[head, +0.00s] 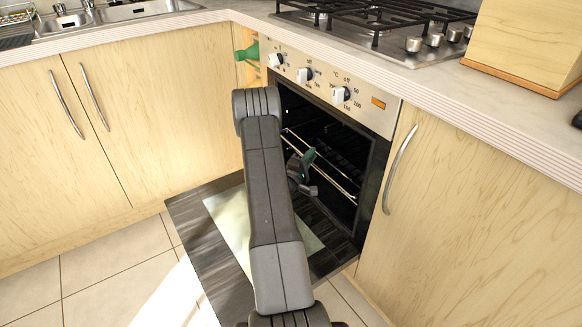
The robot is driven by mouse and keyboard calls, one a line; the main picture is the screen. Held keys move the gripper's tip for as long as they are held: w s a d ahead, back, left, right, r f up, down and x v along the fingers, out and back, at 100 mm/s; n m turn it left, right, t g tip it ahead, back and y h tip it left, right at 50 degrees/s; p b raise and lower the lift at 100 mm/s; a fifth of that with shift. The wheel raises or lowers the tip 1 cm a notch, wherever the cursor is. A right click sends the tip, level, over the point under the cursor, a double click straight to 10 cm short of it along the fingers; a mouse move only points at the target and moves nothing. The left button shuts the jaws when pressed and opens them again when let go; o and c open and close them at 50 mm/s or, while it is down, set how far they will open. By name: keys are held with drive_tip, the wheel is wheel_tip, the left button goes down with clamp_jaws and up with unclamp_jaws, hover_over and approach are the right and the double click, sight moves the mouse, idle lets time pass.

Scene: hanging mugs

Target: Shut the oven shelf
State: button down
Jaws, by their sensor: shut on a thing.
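The oven (376,165) is built in below the worktop, with its door (190,215) folded down flat and open. A wire oven shelf (336,181) shows inside the dark cavity as bright rails near the opening. My gripper (308,158), with green on its fingers, is at the front of the shelf and is shut on its rail. My arm reaches over the open door and hides part of the door and the left side of the opening. How far the shelf is pulled out is hard to tell.
A pale sheet (230,222) lies on the door. Control knobs (305,75) line the panel above. Cupboards with bar handles (400,168) stand either side. A green bottle (248,52) is in a narrow gap left of the oven. Tiled floor (110,262) is free at left.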

sight(319, 151)
drive_tip(key=w+d, duration=0.1)
drive_tip(key=w+d+r, duration=0.1)
drive_tip(key=d, duration=0.1)
drive_tip(key=shift+w+d, duration=0.3)
drive_tip(key=shift+w, duration=0.05)
drive_tip(key=c, duration=1.7)
unclamp_jaws()
drive_tip(key=shift+o, duration=0.8)
drive_tip(key=shift+s+a+r, duration=0.1)
drive_tip(key=shift+s+f, duration=0.1)
drive_tip(key=shift+f, duration=0.2)
drive_tip(key=p+v, duration=0.2)
drive_tip(key=v, duration=1.1)
drive_tip(key=shift+s+a+f, duration=0.2)
drive_tip(key=shift+s+a, duration=0.05)
drive_tip(key=shift+w, duration=0.1)
